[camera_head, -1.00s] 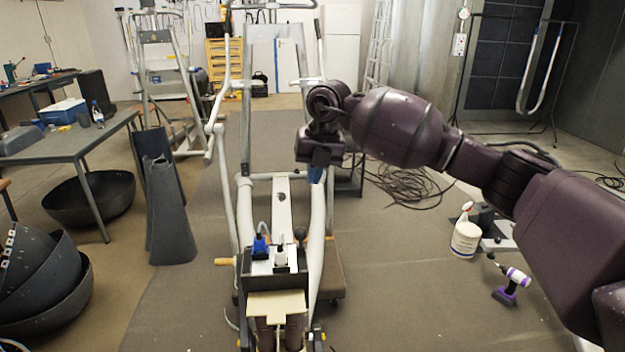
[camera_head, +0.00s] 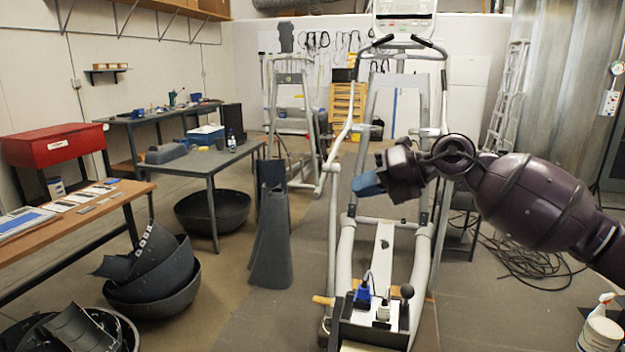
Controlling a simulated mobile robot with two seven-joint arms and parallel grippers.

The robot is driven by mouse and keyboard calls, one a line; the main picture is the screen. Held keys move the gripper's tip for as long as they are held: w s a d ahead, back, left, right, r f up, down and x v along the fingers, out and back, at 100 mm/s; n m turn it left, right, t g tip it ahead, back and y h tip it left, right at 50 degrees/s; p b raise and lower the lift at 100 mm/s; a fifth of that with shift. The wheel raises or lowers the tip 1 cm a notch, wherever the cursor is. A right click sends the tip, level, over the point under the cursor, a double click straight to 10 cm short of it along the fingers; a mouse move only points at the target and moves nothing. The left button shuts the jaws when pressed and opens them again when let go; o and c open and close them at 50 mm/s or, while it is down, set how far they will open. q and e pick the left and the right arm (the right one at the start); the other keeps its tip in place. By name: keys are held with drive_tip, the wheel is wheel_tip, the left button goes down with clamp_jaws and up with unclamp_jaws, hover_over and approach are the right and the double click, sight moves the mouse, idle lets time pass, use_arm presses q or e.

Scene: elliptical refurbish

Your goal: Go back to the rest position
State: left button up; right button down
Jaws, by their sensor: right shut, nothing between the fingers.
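My right gripper (camera_head: 368,184) is at the end of my dark purple right arm, which comes in from the right edge. It is raised in front of the elliptical machine (camera_head: 341,240), with its blue fingertips pointing left. The fingers are shut and nothing shows between them. The gripper hangs in the air over the machine's frame, and I cannot tell how far it is from the bars behind it. My left gripper is out of view.
A blue plug (camera_head: 362,296) and a white plug (camera_head: 383,311) stand on the machine's front box. A spray bottle (camera_head: 600,325) is at the bottom right. A grey table (camera_head: 205,160), a wooden bench (camera_head: 100,215) and dark bowls (camera_head: 160,290) fill the left. Cables lie right.

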drive_tip(key=s+d+f+m+t+h, duration=0.3)
drive_tip(key=d+f+m+t, duration=0.1)
drive_tip(key=f+m, duration=0.55)
drive_tip(key=s+d+f+m+t+h, duration=0.25)
drive_tip(key=f+m+t, duration=0.25)
drive_tip(key=f+m, duration=0.4)
drive_tip(key=s+d+f+m+t+h, duration=0.2)
drive_tip(key=s+d+f+m+t, duration=0.2)
drive_tip(key=f+m, duration=0.55)
drive_tip(key=s+d+f+m+g+h, duration=0.2)
drive_tip(key=s+d+f+m+g, duration=0.1)
drive_tip(key=s+f, duration=0.7)
drive_tip(key=s+d+f+m+g+h, duration=0.3)
drive_tip(key=s+f+m, duration=0.3)
drive_tip(key=s, duration=1.1)
wheel_tip(320, 180, down, 4)
drive_tip(key=shift+d+r, duration=0.15)
drive_tip(key=shift+d, duration=0.55)
